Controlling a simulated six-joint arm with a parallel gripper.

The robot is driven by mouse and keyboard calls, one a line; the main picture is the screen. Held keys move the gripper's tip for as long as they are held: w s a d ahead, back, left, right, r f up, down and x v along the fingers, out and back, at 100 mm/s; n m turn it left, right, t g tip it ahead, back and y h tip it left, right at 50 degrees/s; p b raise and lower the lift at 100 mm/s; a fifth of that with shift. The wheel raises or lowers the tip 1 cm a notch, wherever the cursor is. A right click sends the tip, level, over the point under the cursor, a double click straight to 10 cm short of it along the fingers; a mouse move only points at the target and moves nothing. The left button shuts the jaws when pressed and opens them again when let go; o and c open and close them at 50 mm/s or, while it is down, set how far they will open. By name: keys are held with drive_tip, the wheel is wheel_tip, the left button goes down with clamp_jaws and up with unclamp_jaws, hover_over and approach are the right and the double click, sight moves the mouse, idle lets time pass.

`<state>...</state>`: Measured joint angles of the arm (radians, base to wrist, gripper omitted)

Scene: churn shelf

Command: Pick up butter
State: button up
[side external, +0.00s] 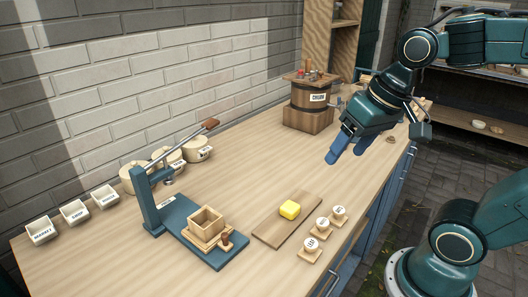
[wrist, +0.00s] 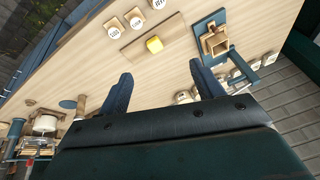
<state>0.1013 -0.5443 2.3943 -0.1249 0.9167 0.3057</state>
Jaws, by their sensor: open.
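The butter (side external: 289,209) is a small yellow block lying on a flat wooden board (side external: 270,234) on the bench. It also shows in the wrist view (wrist: 154,44), beyond my fingertips and between their lines. My gripper (side external: 344,148) is above the bench, behind and to the right of the butter in the side view, well apart from it. Its two blue fingers are spread and empty in the wrist view (wrist: 166,84).
A blue lever press (side external: 190,240) with a wooden box mould stands left of the board. Several labelled round wooden pieces (side external: 323,226) stand to its right. A wooden churn (side external: 310,104), labelled pots (side external: 196,148) and small white trays (side external: 73,211) stand farther off. The middle of the bench is clear.

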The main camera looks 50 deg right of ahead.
drive_tip(key=w+d+f+m+g+y, duration=0.2)
drive_tip(key=w+d+f+m, duration=0.2)
drive_tip(key=w+m, duration=0.3)
drive_tip(key=w+d+f+m+g+y, duration=0.2)
drive_tip(key=w+d+f+m, duration=0.2)
drive_tip(key=w+f+m, duration=0.1)
drive_tip(key=shift+w+d+f+m, duration=0.35)
drive_tip(key=shift+w+m, duration=0.55)
drive_tip(key=shift+m, duration=0.4)
drive_tip(key=shift+a+f, duration=0.1)
hover_over(290, 207)
drive_tip(key=d, duration=0.3)
drive_tip(key=shift+a+f, duration=0.2)
drive_tip(key=shift+f, duration=3.75)
drive_tip(key=shift+f, duration=0.1)
drive_tip(key=shift+x, duration=2.5)
drive_tip(key=shift+c, duration=0.3)
drive_tip(key=c, duration=1)
